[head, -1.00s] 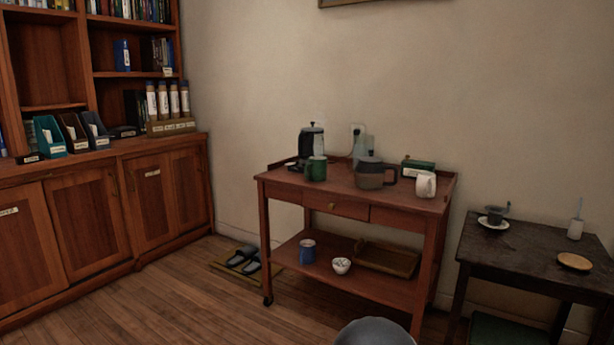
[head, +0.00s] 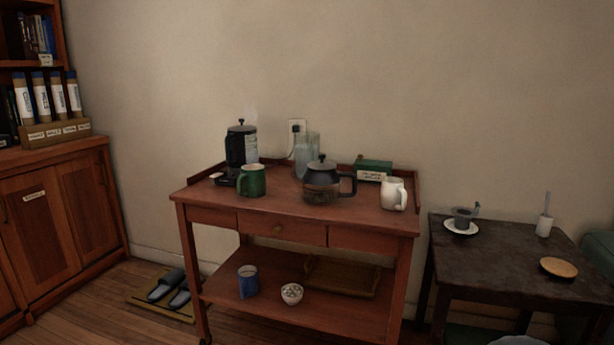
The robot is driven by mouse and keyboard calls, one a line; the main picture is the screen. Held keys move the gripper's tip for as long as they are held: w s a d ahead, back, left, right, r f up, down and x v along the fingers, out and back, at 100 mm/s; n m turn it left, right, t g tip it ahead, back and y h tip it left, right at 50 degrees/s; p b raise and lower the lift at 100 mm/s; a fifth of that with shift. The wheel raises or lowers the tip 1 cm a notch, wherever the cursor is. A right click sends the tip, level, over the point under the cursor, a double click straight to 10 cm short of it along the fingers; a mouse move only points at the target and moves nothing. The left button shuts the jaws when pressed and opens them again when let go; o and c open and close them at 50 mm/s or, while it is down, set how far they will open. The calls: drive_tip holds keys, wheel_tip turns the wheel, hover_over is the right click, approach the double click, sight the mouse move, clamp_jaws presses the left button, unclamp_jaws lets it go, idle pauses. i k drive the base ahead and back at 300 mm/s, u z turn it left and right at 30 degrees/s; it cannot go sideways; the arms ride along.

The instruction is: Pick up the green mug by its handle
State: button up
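The green mug (head: 252,181) stands upright on the top of the wooden cart (head: 277,230), left of the middle and near the front edge. Its handle (head: 240,184) shows on its left side. A dark kettle or press stands close behind it, and a glass coffee pot stands to its right with a gap between. My gripper is not clearly in view; only a grey rounded shape shows at the bottom edge.
On the cart top are the black press (head: 241,146), the coffee pot (head: 321,183), a glass vessel (head: 307,156), a white mug (head: 393,194) and a green box (head: 373,170). A dark side table (head: 490,262) stands right. Slippers (head: 167,287) lie on the floor at left.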

sight(252, 179)
drive_tip(key=z, duration=0.2)
drive_tip(key=i, duration=0.75)
drive_tip(key=u, duration=0.75)
drive_tip(key=i, duration=0.7)
drive_tip(key=u, duration=0.8)
